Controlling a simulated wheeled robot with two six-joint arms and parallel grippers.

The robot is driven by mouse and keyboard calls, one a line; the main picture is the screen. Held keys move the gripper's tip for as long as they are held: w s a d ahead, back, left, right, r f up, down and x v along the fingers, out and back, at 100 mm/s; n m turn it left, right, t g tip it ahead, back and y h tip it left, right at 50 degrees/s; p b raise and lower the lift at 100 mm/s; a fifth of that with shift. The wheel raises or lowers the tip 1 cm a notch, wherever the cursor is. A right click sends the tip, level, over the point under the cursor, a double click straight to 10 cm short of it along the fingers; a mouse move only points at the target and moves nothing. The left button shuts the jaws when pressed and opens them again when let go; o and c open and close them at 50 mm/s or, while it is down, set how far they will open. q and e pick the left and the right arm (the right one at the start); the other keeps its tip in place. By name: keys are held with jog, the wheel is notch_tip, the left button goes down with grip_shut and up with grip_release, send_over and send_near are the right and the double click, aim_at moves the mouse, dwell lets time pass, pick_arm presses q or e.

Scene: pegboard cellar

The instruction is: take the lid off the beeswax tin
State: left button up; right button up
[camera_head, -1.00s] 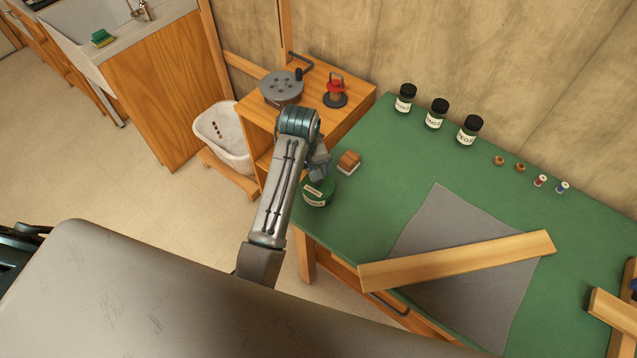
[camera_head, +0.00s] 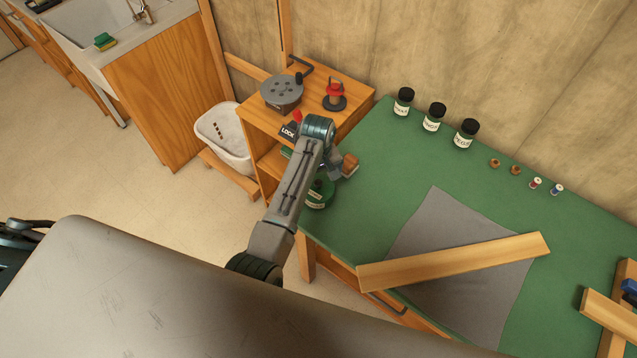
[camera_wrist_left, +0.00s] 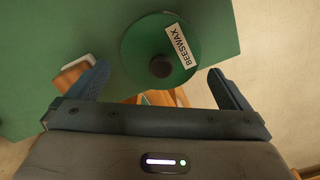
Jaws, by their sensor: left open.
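The beeswax tin (camera_head: 316,197) is a round green tin near the left corner of the green-topped bench, partly hidden by my left arm. In the left wrist view its green lid (camera_wrist_left: 140,50) shows from above, with a dark round knob (camera_wrist_left: 160,66) and a white label reading BEESWAX. My left gripper (camera_head: 338,174) is over the tin in the head view. In the left wrist view its two fingers (camera_wrist_left: 159,70) are spread wide, one on each side of the knob, holding nothing. The height of the fingertips above the lid is hard to tell. My right gripper is not in view.
A brown-and-white block (camera_head: 350,165) lies close beside the tin. Several dark jars (camera_head: 434,117) stand along the wall. A wooden board (camera_head: 455,261) lies across a grey cloth (camera_head: 470,215). A wooden cabinet (camera_head: 352,96) stands left of the bench, carrying a red-topped item (camera_head: 335,95).

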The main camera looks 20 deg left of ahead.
pick_arm(q)
jog(key=shift+f, duration=1.15)
jog(key=c, duration=0.7)
jog(key=shift+r, duration=0.15)
